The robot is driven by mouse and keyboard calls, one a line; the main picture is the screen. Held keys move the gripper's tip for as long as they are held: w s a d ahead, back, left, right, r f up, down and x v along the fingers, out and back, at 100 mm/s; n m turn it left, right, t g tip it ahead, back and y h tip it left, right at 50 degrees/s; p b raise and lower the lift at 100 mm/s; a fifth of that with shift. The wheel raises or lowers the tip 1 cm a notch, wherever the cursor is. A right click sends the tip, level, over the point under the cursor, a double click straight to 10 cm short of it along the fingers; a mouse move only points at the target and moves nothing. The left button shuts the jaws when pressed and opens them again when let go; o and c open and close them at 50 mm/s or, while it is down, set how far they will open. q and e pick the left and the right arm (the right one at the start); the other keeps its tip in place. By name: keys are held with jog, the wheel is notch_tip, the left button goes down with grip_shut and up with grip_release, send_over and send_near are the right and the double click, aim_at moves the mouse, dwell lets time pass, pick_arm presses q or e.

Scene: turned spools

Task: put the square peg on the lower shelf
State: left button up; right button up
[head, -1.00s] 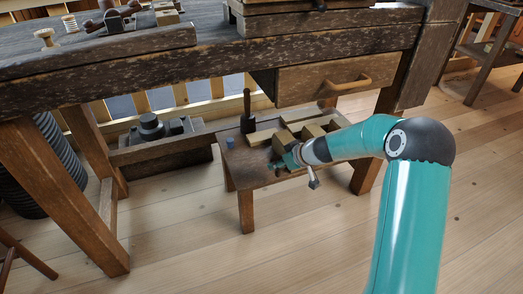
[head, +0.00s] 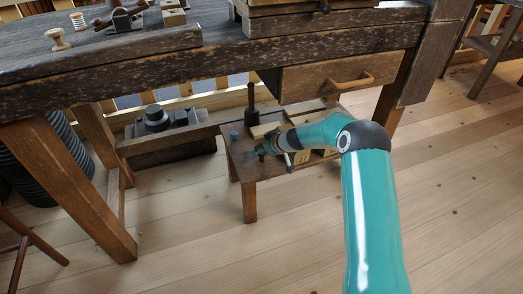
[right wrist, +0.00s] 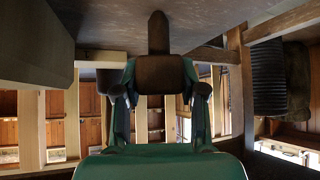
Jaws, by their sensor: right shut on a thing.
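My right gripper (head: 262,150) is over the left part of a low wooden table (head: 237,160) below the workbench. In the right wrist view the gripper (right wrist: 160,80) has its fingers closed on the square peg (right wrist: 160,73), a dark brown block with a narrower, round-ended part. A low wooden ledge (head: 175,146) under the bench is left of the low table; I cannot tell which is the lower shelf. My left gripper is not in view.
A blue piece (head: 234,135) and a dark upright tool (head: 251,112) stand on the low table near the gripper. A dark grey object (head: 155,118) sits on the ledge. The bench drawer (head: 340,76) hangs above my right arm. Open floor lies in front.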

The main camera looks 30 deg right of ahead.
jog(key=o, duration=1.1)
